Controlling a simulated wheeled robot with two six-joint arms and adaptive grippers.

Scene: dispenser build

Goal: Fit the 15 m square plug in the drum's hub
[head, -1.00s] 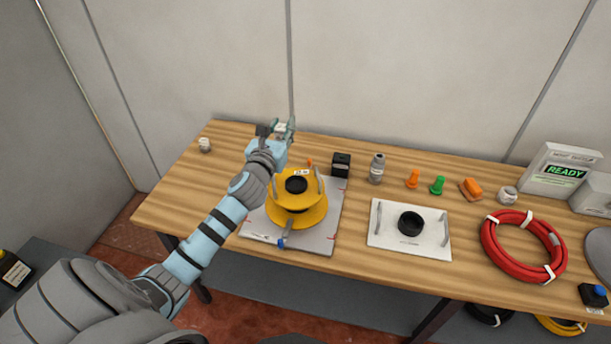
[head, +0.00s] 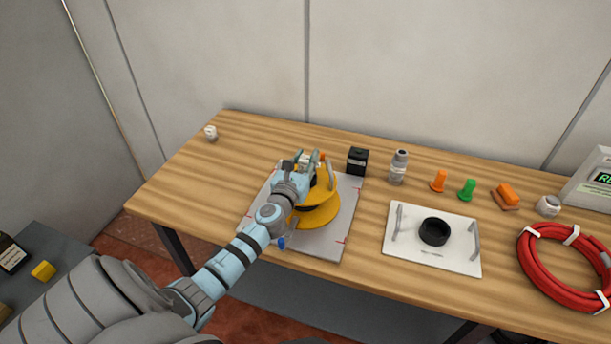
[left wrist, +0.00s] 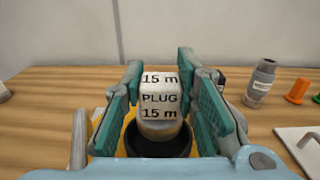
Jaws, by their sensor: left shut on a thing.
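My left gripper (head: 308,160) is at the yellow drum (head: 322,208), over its hub. In the left wrist view its teal fingers (left wrist: 160,105) are shut on a white plug (left wrist: 159,97) marked "15 m PLUG 15 m". The plug is upright above the dark round hub (left wrist: 157,140). Its lower end is close to the hub; I cannot tell whether it touches or has entered. The drum stands on a grey plate (head: 342,235), and my gripper and forearm hide much of its top in the head view. My right gripper is not in view.
A black box (head: 357,161) stands just behind the drum. A grey bottle (head: 398,166), an orange peg (head: 438,181) and a green peg (head: 467,189) are to the right. A white plate (head: 462,258) with a black ring and a red hose coil (head: 565,283) lie further right.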

